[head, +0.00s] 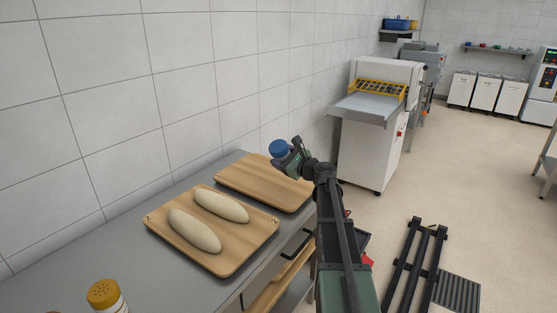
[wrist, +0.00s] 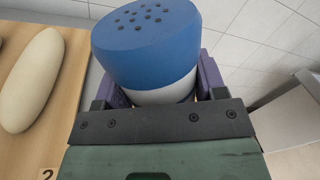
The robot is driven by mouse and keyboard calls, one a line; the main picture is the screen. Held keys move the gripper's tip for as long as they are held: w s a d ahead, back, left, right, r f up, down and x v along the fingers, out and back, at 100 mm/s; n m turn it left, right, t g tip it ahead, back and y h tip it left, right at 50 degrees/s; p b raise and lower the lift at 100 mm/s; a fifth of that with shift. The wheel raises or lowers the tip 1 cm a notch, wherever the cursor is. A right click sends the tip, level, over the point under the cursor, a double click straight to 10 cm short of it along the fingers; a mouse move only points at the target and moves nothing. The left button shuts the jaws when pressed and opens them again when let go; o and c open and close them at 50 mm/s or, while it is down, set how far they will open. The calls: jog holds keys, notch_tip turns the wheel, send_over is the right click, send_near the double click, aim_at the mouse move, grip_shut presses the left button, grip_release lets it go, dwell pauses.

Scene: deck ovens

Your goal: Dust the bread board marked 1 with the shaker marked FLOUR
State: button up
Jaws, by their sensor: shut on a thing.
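My gripper (head: 287,154) is shut on a shaker with a blue, pierced cap (head: 279,147), held above the far board. In the wrist view the blue cap (wrist: 146,38) tilts toward the camera, with a white body band below it between the purple fingers; no label shows. The near wooden board (head: 228,262) bears two pale loaves (head: 194,230) (head: 221,205). A loaf (wrist: 32,82) on a board with a "2" (wrist: 47,174) shows at left in the wrist view. The far wooden board (head: 240,185) looks bare, partly hidden by my arm; I cannot read a number on it.
The tiled wall (head: 190,80) runs along the counter's back. A white machine (head: 370,145) stands beyond its far end.

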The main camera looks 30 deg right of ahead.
jog(key=d+f+n, duration=0.1)
jog(key=n, duration=0.1)
jog(key=d+f+n+b, duration=0.1)
jog(key=n, duration=0.1)
jog(key=w+d+f+n+b, duration=0.1)
jog(key=n, duration=0.6)
jog(key=shift+s+a+n, duration=0.1)
jog(key=shift+a+n, duration=0.05)
jog(key=shift+n, duration=0.15)
jog(key=n, duration=0.4)
jog(key=shift+f, duration=0.15)
jog(key=n, duration=0.3)
jog(key=shift+f+b, duration=0.15)
jog(key=shift+b, duration=0.25)
jog(key=w+d, duration=0.3)
jog(key=d, duration=0.5)
jog(key=w+a, duration=0.9)
jog(key=a, duration=0.4)
jog(key=s+d, duration=0.2)
jog(key=d, duration=1)
jog(key=s+d, duration=0.2)
jog(key=d, duration=1)
jog(key=a+r+m+p, duration=0.2)
jog(key=m, duration=1)
jog(key=s+a+r+m+p, duration=0.1)
jog(key=a+r+m+p, duration=0.2)
jog(key=m, duration=0.9)
jog(key=shift+s+r, duration=0.2)
jog(key=shift+s, duration=0.05)
